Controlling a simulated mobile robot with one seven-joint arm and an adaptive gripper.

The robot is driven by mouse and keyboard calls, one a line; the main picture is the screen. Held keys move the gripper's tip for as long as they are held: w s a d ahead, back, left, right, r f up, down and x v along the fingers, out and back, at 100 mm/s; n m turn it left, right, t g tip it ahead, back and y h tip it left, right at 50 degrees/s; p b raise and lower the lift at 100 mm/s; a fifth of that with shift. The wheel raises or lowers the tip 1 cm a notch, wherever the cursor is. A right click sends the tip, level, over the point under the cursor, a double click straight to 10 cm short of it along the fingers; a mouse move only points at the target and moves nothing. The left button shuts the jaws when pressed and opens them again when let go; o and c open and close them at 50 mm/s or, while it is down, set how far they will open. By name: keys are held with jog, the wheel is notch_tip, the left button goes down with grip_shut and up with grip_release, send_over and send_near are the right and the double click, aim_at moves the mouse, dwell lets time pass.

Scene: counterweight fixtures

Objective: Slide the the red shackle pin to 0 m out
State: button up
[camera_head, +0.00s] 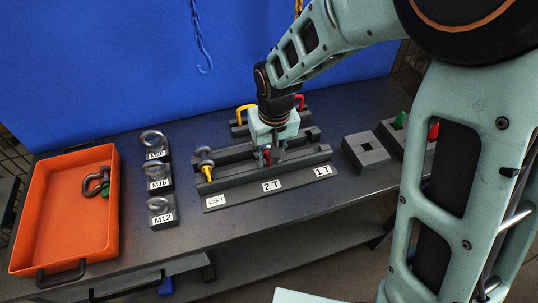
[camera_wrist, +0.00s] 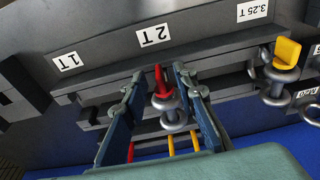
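The red shackle pin (camera_wrist: 159,82) stands at the slot marked 2 T in the wrist view, its flat red head pointing toward that label. Its grey shackle (camera_wrist: 168,106) sits behind it on the dark rack. The red pin also shows in the head view (camera_head: 267,156), partly covered by my gripper. My gripper (camera_wrist: 158,74) is open, with one finger on each side of the red pin head and visible gaps between. How far the pin sticks out of its shackle is hard to tell.
A shackle with a yellow pin (camera_head: 206,171) stands at the 3.25 T slot, left of my gripper. Grey eyebolt blocks (camera_head: 160,211) and an orange tray (camera_head: 34,220) lie further left. Grey square-holed blocks (camera_head: 365,152) are to the right. A blue wall (camera_head: 110,60) stands behind.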

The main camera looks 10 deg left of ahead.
notch_tip(320, 180, up, 6)
jog(key=s+p, duration=0.1)
jog(key=p, duration=0.2)
jog(key=shift+d+p, duration=0.3)
